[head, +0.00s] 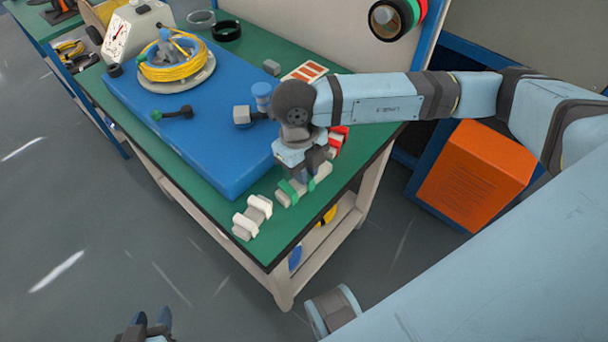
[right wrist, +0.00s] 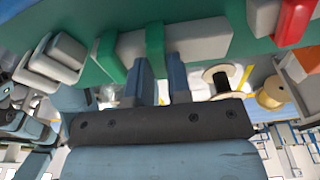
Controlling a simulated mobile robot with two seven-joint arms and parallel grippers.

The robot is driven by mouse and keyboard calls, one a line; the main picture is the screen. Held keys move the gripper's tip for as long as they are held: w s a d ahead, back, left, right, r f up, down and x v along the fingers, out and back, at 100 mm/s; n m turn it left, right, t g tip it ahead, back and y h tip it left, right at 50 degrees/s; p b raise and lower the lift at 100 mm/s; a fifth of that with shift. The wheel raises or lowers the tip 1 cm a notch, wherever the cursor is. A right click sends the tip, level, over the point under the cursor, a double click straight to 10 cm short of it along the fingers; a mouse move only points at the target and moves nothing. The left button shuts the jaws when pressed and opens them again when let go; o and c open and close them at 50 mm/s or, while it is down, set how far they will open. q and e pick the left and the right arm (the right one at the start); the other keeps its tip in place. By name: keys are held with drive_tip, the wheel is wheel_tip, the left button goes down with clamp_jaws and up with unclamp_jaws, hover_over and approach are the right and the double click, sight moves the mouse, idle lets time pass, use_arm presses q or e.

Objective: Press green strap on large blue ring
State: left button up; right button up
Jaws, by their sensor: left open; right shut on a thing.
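A green strap (right wrist: 154,42) sits on a pale grey bar, and my right gripper (right wrist: 162,78) is shut on it in the right wrist view. A second green strap (right wrist: 109,60) is on the same bar, just left of the fingers. In the head view my right gripper (head: 305,172) reaches down over this bar at the table's front corner; a green strap (head: 286,190) shows beside it. My left gripper (head: 150,322) is open and empty at the bottom edge, away from the table. A yellow cable coil (head: 180,66) lies around a blue hub on a round base.
A blue board (head: 222,155) covers much of the green table (head: 262,248). White straps on a bar (head: 252,216) stand left of my right gripper, and red straps (head: 338,138) behind it. A dark connector (head: 172,113) lies on the board. An orange box (head: 475,175) stands right.

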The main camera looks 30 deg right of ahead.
wheel_tip(320, 180, up, 8)
drive_tip(key=p, duration=0.4)
drive_tip(key=shift+p, duration=0.4)
